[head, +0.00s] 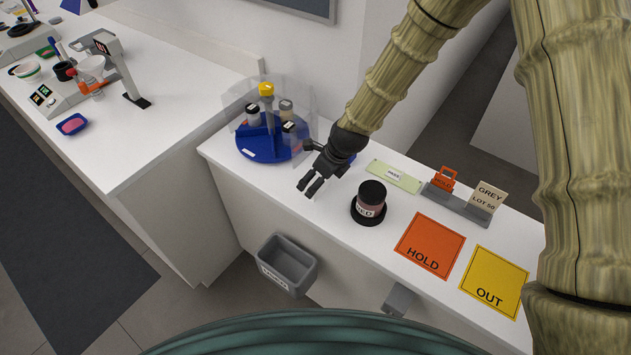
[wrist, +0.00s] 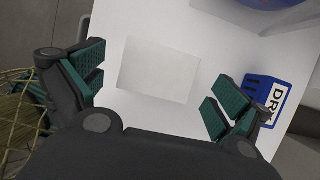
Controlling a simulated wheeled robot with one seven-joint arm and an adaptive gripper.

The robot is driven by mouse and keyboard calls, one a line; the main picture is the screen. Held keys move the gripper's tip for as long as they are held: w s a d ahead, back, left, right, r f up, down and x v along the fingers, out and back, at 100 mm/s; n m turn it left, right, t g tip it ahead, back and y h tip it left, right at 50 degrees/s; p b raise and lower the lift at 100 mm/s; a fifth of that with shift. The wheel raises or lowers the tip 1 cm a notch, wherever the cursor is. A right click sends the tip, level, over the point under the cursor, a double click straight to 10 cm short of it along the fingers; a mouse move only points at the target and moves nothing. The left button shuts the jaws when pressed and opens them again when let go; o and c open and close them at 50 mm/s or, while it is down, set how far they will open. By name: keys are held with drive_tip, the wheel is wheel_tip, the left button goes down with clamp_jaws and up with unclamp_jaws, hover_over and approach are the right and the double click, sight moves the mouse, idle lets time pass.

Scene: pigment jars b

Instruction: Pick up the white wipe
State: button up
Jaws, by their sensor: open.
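The white wipe (wrist: 160,69) shows in the wrist view as a flat, pale rectangle on the white counter, lying between my gripper's fingers. In the head view I cannot make it out against the white counter. My gripper (wrist: 155,92) is open, with its green-padded fingers spread to either side of the wipe in the picture and nothing held. The head view shows my gripper (head: 310,187) pointing down over the counter, between the blue carousel and the dark-lidded jar. The exact height above the wipe is unclear.
The blue carousel (head: 262,151) with jars stands behind left; a RED jar (head: 370,200) stands right. HOLD (head: 430,245) and OUT (head: 495,281) mats lie farther right.

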drive_tip(key=shift+p+x, duration=0.4)
drive_tip(key=shift+x, duration=0.95)
drive_tip(key=c, duration=0.9)
drive_tip(key=shift+r, duration=0.1)
drive_tip(key=shift+r+b, duration=1)
drive_tip(key=shift+r, duration=0.45)
drive_tip(key=s+b, duration=0.1)
drive_tip(key=s, duration=0.4)
drive_tip(key=s+d+r+b, duration=0.1)
drive_tip(key=s+b, duration=0.1)
drive_tip(key=s, duration=0.3)
drive_tip(key=s+r+b, duration=0.1)
drive_tip(key=s+b, duration=0.1)
drive_tip(key=s, duration=0.4)
drive_tip(key=shift+d, duration=0.2)
